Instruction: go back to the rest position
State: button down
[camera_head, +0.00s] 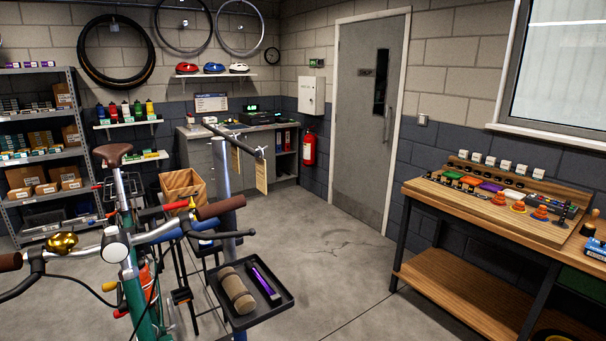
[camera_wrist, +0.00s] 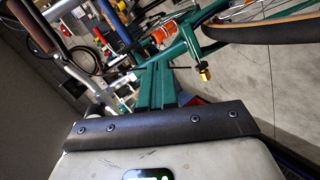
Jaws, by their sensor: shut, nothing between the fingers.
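My gripper (camera_wrist: 167,82) shows in the wrist view, above the dark bolted strip and grey plate of its own body. Its fingers look shut, with nothing seen between them. Parts of the bike's green frame (camera_wrist: 188,42) lie beyond the fingers, with a brass-coloured fitting and a wheel (camera_wrist: 255,28) at upper right. I cannot tell the exact gap to them. In the head view my gripper is not seen. The green bike (camera_head: 147,310) stands at lower left with its handlebars towards me.
A dark tray (camera_head: 277,305) beside the bike holds a brown roll (camera_head: 237,290) and a purple-and-black item (camera_head: 264,281). A wooden workbench (camera_head: 425,193) with many small items stands right. Shelves (camera_head: 35,69) stand at left. The floor between bike and workbench is clear.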

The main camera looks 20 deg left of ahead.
jog(key=d+f+m+g+h, duration=0.15)
jog(key=d+f+m, duration=0.35)
jog(key=d, duration=0.6)
jog(key=d+f+m+g+h, duration=0.1)
jog(key=d+f+m+h, duration=0.15)
jog(key=d+f, duration=0.65)
jog(key=d+f+m+g+h, duration=0.15)
jog(key=d+f+m, duration=0.3)
jog(key=d, duration=0.85)
jog(key=s+d+f+m+g+h, duration=0.1)
jog(key=s+d+f+m+g, duration=0.1)
jog(key=s+d+m, duration=0.4)
jog(key=s+d+f+m+g+h+b, duration=0.1)
jog(key=s+d+f+m, duration=0.3)
jog(key=s+d, duration=1.1)
jog(key=shift+d+f+m+g, duration=0.15)
jog(key=shift+d+m+g, duration=0.35)
jog(key=shift+d+m, duration=0.65)
